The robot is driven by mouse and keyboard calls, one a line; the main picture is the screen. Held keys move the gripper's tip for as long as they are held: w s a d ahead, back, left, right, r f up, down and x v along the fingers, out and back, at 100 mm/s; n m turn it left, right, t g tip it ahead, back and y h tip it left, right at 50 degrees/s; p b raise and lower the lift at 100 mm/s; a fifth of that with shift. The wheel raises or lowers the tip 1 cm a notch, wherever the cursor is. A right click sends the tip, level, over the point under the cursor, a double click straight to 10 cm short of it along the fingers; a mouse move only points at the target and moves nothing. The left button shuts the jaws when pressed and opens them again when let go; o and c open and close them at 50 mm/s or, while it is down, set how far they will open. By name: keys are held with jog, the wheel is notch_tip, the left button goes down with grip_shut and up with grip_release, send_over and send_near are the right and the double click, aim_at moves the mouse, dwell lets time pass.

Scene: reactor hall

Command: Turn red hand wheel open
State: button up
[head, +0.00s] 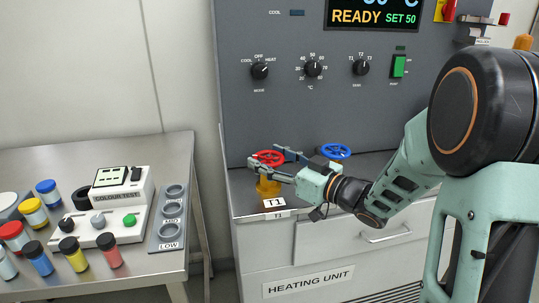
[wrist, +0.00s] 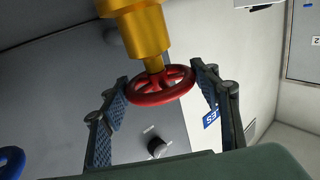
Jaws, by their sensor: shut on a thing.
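The red hand wheel (head: 268,157) sits on top of a yellow valve body (head: 267,186) at the front left corner of the heating unit's ledge, behind a T1 label. My gripper (head: 265,160) reaches in from the right and is shut on the red wheel, a finger at either side of its rim. In the wrist view the red wheel (wrist: 160,86) lies between the two finger pads of my gripper (wrist: 160,88), with the yellow valve stem (wrist: 145,35) running from it. The far side of the wheel is partly hidden by a finger in the head view.
A blue hand wheel (head: 335,151) stands just right, behind my wrist. The grey control panel (head: 270,110) rises behind, with knobs, a green switch (head: 399,66) and a display reading READY SET 50. A steel table (head: 120,150) at left holds a colour tester and several capped jars.

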jog(key=shift+w+r+n+g+y+p, duration=0.1)
jog(key=shift+n+g+y+p, duration=0.65)
jog(key=shift+n+g, duration=0.4)
jog(key=shift+g+y, duration=0.25)
jog(key=shift+g, duration=0.2)
jog(key=o, duration=1.2)
jog(key=shift+a, duration=0.1)
jog(key=v, duration=1.2)
